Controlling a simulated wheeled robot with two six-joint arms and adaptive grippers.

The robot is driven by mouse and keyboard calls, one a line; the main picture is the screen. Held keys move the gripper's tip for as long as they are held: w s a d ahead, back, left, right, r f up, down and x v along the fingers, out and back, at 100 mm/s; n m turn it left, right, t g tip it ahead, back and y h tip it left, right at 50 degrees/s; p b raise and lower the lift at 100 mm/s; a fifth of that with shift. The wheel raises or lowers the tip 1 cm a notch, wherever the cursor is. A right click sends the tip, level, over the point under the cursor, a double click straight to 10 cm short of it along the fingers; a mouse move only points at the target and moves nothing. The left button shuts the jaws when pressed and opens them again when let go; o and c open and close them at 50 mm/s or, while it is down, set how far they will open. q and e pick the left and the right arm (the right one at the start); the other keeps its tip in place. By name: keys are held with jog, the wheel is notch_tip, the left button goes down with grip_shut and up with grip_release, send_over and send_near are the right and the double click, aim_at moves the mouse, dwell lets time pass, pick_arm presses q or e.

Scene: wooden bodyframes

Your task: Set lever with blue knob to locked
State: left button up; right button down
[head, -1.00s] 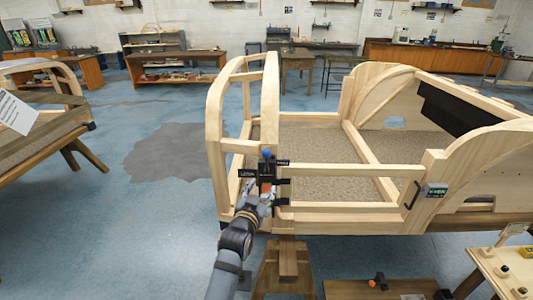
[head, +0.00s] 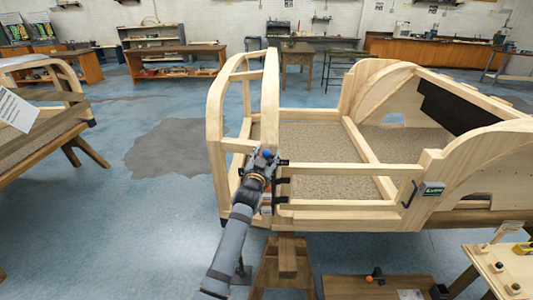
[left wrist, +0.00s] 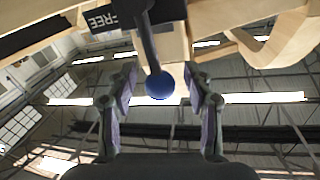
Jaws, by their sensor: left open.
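The blue knob (head: 267,153) shows at the tip of my left gripper (head: 264,158), at the front post of the wooden body frame. In the left wrist view the blue knob (left wrist: 160,86) sits on a dark lever stalk (left wrist: 147,42), between the two fingers of my open left gripper (left wrist: 160,88). There is a gap on both sides of the knob. A black "FREE" label (left wrist: 103,18) is beside the stalk. In the head view my gripper and wrist hide most of the lever and the plate around it. My right gripper is not in view.
The wooden frame's front rail (head: 338,169) and curved post (head: 270,95) are close to the gripper. A dark handle (head: 411,194) and green sign (head: 433,189) are to the right. A small table (head: 510,270) stands at lower right. Open blue floor lies to the left.

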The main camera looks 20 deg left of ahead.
pick_arm(q)
grip_shut()
dwell(0.4)
jog(key=shift+w, duration=0.1)
jog(key=shift+f, duration=0.15)
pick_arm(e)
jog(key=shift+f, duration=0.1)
